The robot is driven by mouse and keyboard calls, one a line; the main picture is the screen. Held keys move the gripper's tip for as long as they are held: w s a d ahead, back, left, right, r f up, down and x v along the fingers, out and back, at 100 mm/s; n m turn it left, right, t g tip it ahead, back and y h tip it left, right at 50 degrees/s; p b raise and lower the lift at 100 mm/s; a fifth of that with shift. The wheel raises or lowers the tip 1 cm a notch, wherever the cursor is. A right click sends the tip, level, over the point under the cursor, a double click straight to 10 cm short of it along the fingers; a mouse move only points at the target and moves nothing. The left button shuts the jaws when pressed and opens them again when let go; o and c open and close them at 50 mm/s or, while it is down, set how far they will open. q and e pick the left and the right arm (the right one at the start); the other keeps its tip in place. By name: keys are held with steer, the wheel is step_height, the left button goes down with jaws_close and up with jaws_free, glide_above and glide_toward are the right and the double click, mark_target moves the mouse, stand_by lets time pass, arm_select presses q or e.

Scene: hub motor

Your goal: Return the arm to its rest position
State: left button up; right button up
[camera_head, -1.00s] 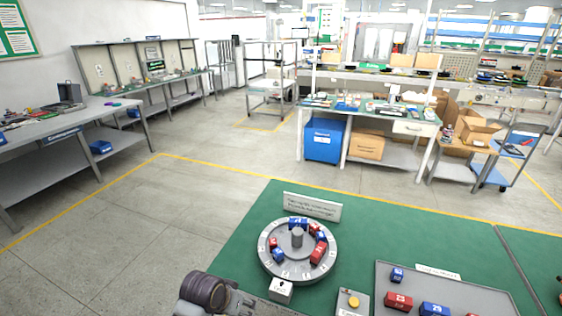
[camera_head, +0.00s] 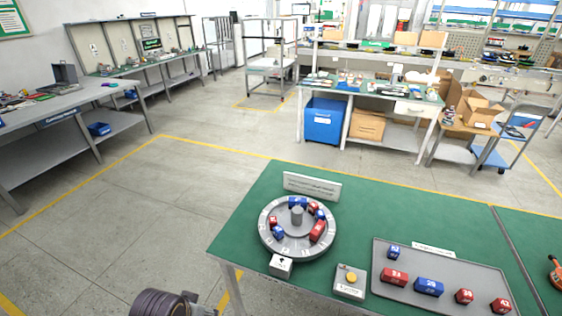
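One of my arms (camera_head: 168,303) shows as a dark, ribbed link at the bottom edge, left of the green table (camera_head: 255,210). My other arm is not in view. On the table stands a round grey hub (camera_head: 268,243) with a central post and several red and blue blocks around its ring. A small white box (camera_head: 281,266) touches its front edge.
A grey tray (camera_head: 450,272) holds several red and blue numbered blocks. A box with a yellow button (camera_head: 350,281) stands between hub and tray. A sign (camera_head: 312,187) stands behind the hub. An orange tool (camera_head: 555,272) lies at far right. The floor left is clear.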

arm_select(q)
steer(key=s+f+g, duration=0.1)
steer(key=s+f, duration=0.2)
steer(key=f, duration=3)
steer(key=s+a+f, duration=0.2)
steer(key=s+f, duration=0.8)
steer(key=s, duration=0.1)
steer(key=s+a+f+g, duration=0.1)
steer(key=s+a+f, duration=0.1)
steer(key=s+f, duration=0.7)
steer(key=shift+s+a+f+g, duration=0.3)
steer(key=shift+s+f, duration=0.05)
steer(key=shift+s, duration=1)
steer(key=shift+w+m, duration=0.1)
steer(key=shift+m, duration=0.2)
